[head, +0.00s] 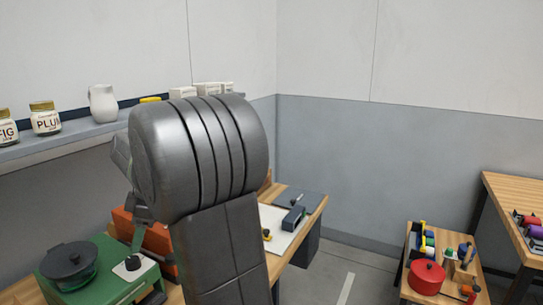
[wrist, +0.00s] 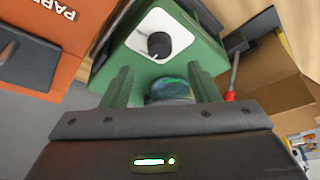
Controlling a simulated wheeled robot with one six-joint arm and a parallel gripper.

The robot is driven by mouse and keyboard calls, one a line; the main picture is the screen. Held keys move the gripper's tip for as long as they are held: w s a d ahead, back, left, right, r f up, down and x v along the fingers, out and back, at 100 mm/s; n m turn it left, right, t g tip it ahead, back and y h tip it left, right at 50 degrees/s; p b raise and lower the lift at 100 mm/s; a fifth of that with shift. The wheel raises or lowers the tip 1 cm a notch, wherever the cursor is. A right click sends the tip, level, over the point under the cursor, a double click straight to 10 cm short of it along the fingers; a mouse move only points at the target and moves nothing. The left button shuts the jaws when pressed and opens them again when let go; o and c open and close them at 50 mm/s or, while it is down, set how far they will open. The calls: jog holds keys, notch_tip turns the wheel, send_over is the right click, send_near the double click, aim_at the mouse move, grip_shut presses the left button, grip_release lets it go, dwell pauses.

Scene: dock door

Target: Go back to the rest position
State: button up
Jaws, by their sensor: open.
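My gripper (wrist: 160,68) is open in the wrist view, its two green fingers apart. A green box (wrist: 187,22) with a white panel and a black knob (wrist: 159,45) lies beyond the fingertips. A glossy blue-green thing (wrist: 170,88) shows between the fingers, partly hidden; I cannot tell what it is or whether it touches them. In the head view, my large grey arm fills the middle, and my gripper is mostly hidden behind it, near the green box (head: 125,284).
A shelf (head: 75,137) with jars and a white jug runs along the left wall. A low stand with a red pot (head: 427,277) is at right; open floor lies between.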

aim_at(132, 260)
jog(key=x, duration=0.6)
jog(key=shift+s+a+f, duration=0.1)
jog(key=shift+a+f, duration=0.1)
jog(key=shift+f, duration=0.15)
jog(key=shift+r, duration=0.1)
